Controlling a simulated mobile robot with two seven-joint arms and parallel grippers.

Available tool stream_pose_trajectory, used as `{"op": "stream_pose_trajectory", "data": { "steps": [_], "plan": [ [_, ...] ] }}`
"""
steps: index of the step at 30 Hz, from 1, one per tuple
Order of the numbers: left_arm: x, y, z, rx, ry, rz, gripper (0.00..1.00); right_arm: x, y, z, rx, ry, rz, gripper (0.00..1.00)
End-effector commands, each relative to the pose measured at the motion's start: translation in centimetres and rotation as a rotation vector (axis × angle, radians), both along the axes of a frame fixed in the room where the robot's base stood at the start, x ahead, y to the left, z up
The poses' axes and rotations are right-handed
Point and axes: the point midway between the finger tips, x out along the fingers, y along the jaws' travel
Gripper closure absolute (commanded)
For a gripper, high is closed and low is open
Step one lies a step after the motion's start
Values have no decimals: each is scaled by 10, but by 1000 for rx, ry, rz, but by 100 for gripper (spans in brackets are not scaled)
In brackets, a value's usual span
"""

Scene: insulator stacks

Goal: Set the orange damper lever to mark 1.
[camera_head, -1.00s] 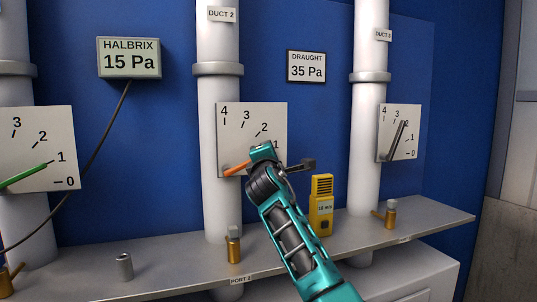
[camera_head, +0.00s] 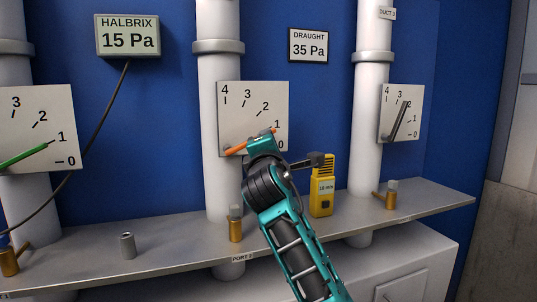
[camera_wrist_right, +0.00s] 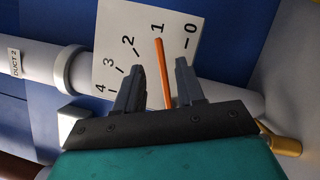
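The orange damper lever (camera_head: 250,143) is on the white scale plate (camera_head: 240,100) of duct 2. Its tip points at the tick beside mark 1 in the head view. In the right wrist view the lever (camera_wrist_right: 163,75) also points at the 1. My right gripper (camera_wrist_right: 159,80) is open, with a finger on either side of the lever in that picture and a gap to each. My left gripper is not in view.
A green lever (camera_head: 25,154) is on the left plate, and a dark lever (camera_head: 398,120) is on the right plate. A yellow meter (camera_head: 322,185) stands on the grey shelf (camera_head: 180,255) near my gripper. A brass port (camera_head: 235,230) stands in front of duct 2.

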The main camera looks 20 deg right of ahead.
Motion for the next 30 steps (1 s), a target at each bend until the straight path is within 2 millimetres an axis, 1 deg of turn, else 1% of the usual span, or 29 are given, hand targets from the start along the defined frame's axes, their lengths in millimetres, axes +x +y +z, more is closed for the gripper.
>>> {"op": "stream_pose_trajectory", "data": {
  "steps": [1,3,9,14,25,26,28,29,30],
  "plan": [
    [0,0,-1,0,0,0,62,-9,3,-2,1,-2,2,62],
    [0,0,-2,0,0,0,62,-18,7,-4,1,-2,3,62],
    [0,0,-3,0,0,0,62,-36,13,-6,0,0,0,62],
    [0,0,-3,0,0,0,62,-41,14,-6,0,0,0,62],
    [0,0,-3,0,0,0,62,-40,14,-7,1,0,1,62],
    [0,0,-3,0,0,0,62,-40,14,-8,3,2,2,62],
    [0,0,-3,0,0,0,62,-39,14,-19,23,13,14,62],
    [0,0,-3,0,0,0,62,-39,15,-29,40,20,24,62],
    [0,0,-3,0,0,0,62,-39,15,-44,70,32,42,62]
  ]
}}
